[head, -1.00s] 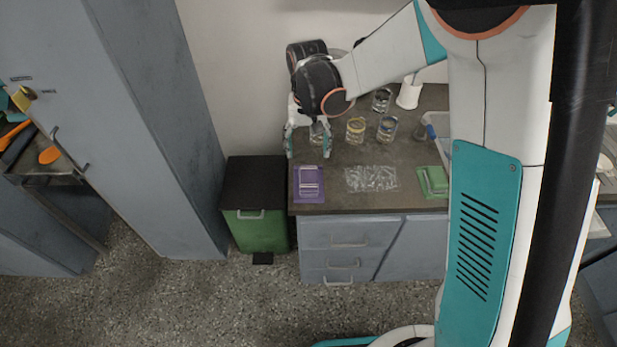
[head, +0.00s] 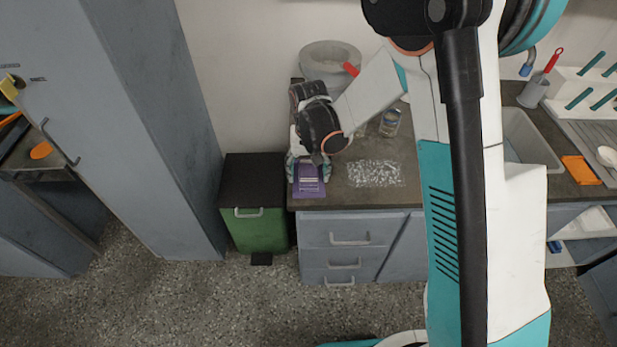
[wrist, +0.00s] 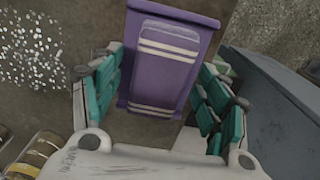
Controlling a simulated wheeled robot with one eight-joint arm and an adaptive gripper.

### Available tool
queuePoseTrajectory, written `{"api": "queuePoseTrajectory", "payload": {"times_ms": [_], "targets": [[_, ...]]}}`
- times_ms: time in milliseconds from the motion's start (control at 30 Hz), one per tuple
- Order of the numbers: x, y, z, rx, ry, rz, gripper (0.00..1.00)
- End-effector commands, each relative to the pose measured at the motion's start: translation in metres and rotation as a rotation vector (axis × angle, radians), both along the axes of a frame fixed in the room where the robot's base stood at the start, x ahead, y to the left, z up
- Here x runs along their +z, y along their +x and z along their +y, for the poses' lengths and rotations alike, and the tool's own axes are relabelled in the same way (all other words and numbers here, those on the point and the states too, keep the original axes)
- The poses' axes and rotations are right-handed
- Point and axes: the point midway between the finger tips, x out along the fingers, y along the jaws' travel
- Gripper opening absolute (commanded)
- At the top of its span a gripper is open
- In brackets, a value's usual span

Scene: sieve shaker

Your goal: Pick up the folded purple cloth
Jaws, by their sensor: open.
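The folded purple cloth (head: 308,184) lies flat on the counter near its front left corner. In the wrist view the cloth (wrist: 171,60) is a purple rectangle with pale stripes, and its lower end reaches between my fingers. My gripper (head: 307,172) is over the rear part of the cloth in the head view. In the wrist view my gripper (wrist: 163,95) is open, with one teal-padded finger on each side of the cloth. I cannot tell whether the fingers touch it. My gripper hides the cloth's rear end in the head view.
A patch of clear, glittery bits (head: 375,173) lies right of the cloth on the counter (head: 345,200). A glass jar (head: 390,121) stands behind. A green bin with a dark lid (head: 257,180) stands left of the counter, beside a tall grey cabinet (head: 150,130).

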Motion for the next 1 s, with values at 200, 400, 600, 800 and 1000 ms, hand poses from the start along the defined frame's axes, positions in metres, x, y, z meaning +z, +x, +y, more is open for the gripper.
{"api": "queuePoseTrajectory", "payload": {"times_ms": [200,400,600,800,1000], "targets": [[-0.002,0.000,0.000,0.000,0.000,0.000,0.69],[-0.002,0.000,0.000,0.000,0.000,0.000,0.28],[-0.002,0.000,0.000,0.000,0.000,0.000,0.22],[0.000,0.000,0.000,0.000,0.000,0.000,0.22],[0.014,0.000,0.000,0.000,0.000,0.000,0.22]]}}
